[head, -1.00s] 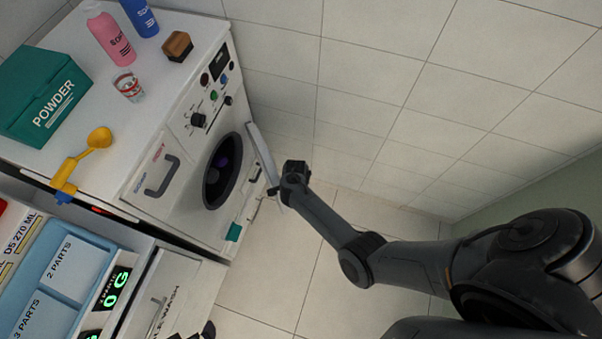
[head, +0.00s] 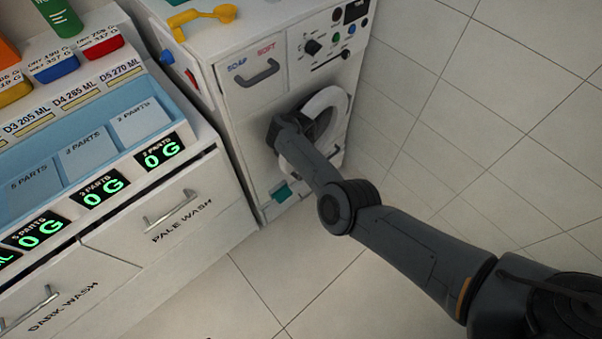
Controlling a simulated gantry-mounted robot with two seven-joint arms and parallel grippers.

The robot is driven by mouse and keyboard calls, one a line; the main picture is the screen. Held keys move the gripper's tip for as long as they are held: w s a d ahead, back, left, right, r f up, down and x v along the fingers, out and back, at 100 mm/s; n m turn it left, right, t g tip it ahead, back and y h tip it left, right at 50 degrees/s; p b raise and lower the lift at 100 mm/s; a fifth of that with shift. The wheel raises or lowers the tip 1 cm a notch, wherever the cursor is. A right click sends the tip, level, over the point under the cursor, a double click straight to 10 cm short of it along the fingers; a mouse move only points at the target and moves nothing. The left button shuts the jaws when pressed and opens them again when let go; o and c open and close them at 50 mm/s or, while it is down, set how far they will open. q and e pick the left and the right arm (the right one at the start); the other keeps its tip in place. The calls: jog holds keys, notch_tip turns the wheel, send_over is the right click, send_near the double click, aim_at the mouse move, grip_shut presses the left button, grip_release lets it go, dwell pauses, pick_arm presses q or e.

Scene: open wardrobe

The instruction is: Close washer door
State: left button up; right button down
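The washer (head: 238,110) is a white machine at the upper middle of the head view. Its round door (head: 338,98) shows as a white ring with a dark centre, facing outward at the washer's front. I cannot tell whether it is fully flush or slightly ajar. My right gripper (head: 277,132) is at the left side of the door, in front of the washer face, and its arm covers part of the ring. Its fingers are dark and hidden, so their opening does not show. My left gripper is not in view.
A drawer cabinet (head: 165,238) with a blue divided tray (head: 75,142) stands left of the washer. A grey handle (head: 259,73) sticks out of the soap drawer. The tiled floor in front is clear.

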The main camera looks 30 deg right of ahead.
jog(key=shift+w+a, duration=0.3)
jog(key=c, duration=1.4)
grip_release()
jog(key=o, duration=0.3)
jog(key=shift+s+a, duration=0.1)
jog(key=shift+o, duration=0.2)
